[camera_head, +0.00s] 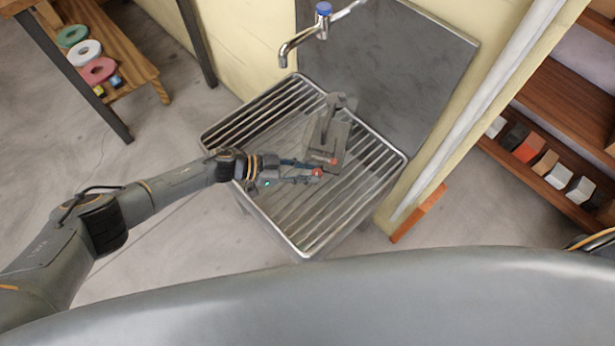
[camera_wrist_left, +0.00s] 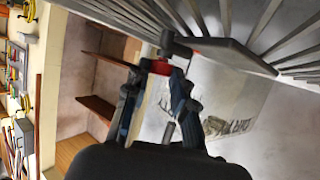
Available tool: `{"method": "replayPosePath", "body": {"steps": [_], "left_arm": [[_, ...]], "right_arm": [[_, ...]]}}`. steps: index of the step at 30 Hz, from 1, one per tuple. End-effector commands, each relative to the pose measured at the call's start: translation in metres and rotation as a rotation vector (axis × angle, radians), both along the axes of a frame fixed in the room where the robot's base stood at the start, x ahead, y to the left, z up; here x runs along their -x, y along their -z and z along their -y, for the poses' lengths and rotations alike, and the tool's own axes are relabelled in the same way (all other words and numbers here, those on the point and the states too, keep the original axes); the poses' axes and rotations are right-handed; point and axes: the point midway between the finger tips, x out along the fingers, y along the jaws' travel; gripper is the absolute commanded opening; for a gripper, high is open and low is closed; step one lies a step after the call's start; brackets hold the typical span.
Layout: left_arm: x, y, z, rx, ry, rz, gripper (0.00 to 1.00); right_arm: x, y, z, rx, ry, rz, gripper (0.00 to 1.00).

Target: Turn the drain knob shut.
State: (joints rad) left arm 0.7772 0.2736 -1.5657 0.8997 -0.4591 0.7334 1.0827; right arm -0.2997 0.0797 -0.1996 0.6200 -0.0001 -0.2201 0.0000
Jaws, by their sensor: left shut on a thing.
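A small red knob (camera_head: 317,172) sits at the near side of a grey metal unit (camera_head: 327,137) that stands on a slatted metal rack. My left gripper (camera_head: 312,174) reaches in from the left and is shut on the red knob. In the left wrist view the red knob (camera_wrist_left: 158,67) shows between the two fingertips (camera_wrist_left: 160,76), with a dark fitting just beyond it. The fingers partly cover the knob, and its turn angle cannot be told. My right gripper is out of view.
The rack (camera_head: 290,238) has a raised metal rim. A tap with a blue top (camera_head: 323,9) hangs over its back edge. A grey panel (camera_head: 405,65) stands behind. Shelves with small blocks (camera_head: 545,160) are at right; a wooden bench with coloured rings (camera_head: 98,70) is at left.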

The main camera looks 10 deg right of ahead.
Motion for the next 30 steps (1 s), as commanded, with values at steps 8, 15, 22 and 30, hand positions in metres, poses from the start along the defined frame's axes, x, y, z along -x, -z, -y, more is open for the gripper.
{"method": "replayPosePath", "body": {"steps": [8, 15, 22, 30], "left_arm": [[-0.002, 0.004, 0.001, -0.002, 0.130, 0.001, 0.00], [-0.002, 0.002, 0.001, -0.001, 0.171, 0.000, 0.00], [-0.002, 0.001, 0.001, 0.000, 0.176, -0.001, 0.00], [-0.002, 0.001, 0.001, 0.000, 0.175, -0.001, 0.45]], "right_arm": [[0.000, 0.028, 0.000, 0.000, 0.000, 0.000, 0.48], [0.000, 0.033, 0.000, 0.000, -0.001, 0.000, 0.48], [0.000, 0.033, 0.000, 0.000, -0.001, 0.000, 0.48], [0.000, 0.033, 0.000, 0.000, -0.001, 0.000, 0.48]]}}
